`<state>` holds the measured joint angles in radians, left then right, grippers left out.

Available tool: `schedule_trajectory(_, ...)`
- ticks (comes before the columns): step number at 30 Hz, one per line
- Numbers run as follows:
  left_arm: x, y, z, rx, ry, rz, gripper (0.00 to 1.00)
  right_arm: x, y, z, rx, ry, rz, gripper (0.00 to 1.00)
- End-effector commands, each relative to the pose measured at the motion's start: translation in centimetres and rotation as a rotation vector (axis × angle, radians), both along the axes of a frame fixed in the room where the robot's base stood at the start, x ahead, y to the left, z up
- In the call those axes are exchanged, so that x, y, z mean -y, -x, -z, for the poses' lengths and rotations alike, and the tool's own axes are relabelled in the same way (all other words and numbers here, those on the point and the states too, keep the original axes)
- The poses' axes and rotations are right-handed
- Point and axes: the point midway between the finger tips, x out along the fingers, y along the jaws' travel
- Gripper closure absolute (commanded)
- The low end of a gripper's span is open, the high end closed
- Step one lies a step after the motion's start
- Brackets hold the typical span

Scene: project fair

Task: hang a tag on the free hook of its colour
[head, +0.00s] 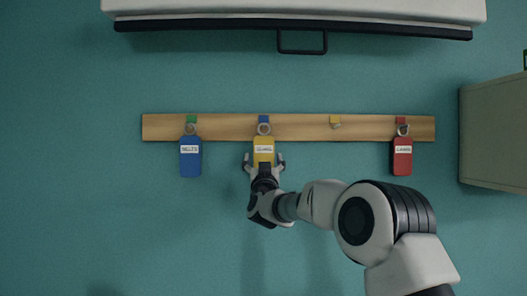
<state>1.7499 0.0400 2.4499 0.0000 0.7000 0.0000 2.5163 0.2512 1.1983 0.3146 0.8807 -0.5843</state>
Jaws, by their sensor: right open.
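A wooden rail (290,128) on the wall carries hooks with coloured patches. A blue tag (190,160) hangs on the hook with the green patch (191,119). A yellow tag (264,147) hangs on the hook with the blue patch (263,118). The hook with the yellow patch (335,120) is bare. A red tag (402,160) hangs on the hook with the red patch (400,120). My right gripper (264,162) is open, with its fingers on either side of the yellow tag's lower part, which it partly hides. My left gripper is not in view.
A white cabinet or hood (300,10) with a dark lower edge and a handle (302,42) stands above the rail. A grey-green box (492,135) juts in at the right. The wall below the rail at the left is clear.

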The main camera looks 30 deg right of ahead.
Motion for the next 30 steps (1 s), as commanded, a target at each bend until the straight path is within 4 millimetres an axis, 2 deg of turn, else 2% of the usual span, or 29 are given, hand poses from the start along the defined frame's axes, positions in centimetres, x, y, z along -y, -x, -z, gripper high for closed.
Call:
schedule_trajectory(1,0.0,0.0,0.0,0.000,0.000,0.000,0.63,0.0,0.0,0.0,0.000,0.000,0.000,0.20)
schedule_trajectory(4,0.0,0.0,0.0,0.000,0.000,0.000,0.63,0.0,0.0,0.0,0.000,0.000,0.000,0.56)
schedule_trajectory(5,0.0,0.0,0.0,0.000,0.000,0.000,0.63,0.0,0.0,0.0,0.000,0.000,0.000,0.58)
schedule_trajectory(30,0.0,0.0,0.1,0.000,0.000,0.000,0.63,-0.1,0.1,-1.0,0.000,0.000,0.000,0.59)
